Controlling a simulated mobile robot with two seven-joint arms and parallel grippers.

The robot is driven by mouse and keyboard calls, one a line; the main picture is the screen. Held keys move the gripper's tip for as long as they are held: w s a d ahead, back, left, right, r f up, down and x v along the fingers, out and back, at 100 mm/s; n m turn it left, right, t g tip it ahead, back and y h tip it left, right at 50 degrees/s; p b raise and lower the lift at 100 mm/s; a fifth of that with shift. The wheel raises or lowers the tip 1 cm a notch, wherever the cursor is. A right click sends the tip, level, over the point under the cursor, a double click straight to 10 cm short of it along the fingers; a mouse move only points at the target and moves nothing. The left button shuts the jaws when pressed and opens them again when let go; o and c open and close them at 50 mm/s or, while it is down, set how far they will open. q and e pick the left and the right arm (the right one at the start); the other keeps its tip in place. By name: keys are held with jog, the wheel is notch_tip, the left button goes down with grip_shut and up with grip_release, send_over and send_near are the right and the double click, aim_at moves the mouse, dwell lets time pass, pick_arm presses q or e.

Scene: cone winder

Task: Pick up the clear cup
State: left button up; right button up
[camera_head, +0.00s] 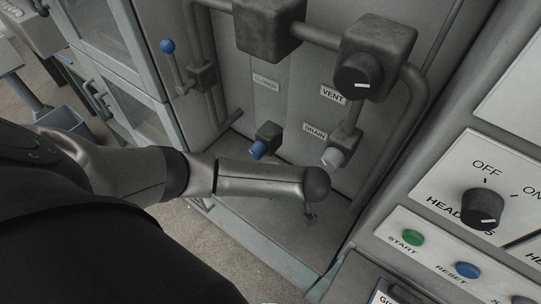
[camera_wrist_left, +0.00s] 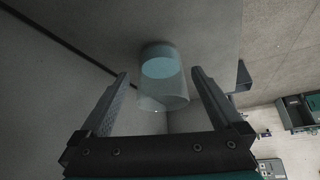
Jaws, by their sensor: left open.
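The clear cup (camera_wrist_left: 168,92) shows in the left wrist view, see-through with a pale blue round area inside it. It is against a grey surface, beyond and partly between the fingers of my left gripper (camera_wrist_left: 160,74). The gripper is open, with a finger on each side of the cup and visible gaps. I see no grip on the cup. In the head view my left arm reaches in from the left over a grey ledge (camera_head: 262,220). The cup does not show there, and the gripper is mostly hidden behind the wrist. My right gripper is not in view.
Beyond my arm are a blue-handled valve (camera_head: 258,149), a grey drain knob (camera_head: 333,157) and a black vent knob (camera_head: 358,74) on pipes. A glass-doored cabinet (camera_head: 105,40) stands at the left.

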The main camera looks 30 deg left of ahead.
pick_arm(q)
jog(key=a, duration=0.1)
jog(key=w+a, duration=0.1)
jog(key=a, duration=0.1)
jog(key=shift+w, duration=0.2)
jog(key=shift+w+a+f+b, duration=0.1)
jog(key=shift+f+b, duration=0.25)
jog(key=shift+f, duration=0.4)
jog(key=shift+w+a+f, duration=0.15)
jog(key=shift+a+f, duration=0.15)
jog(key=shift+f, duration=0.2)
jog(key=c, duration=1.2)
jog(key=shift+r, duration=0.15)
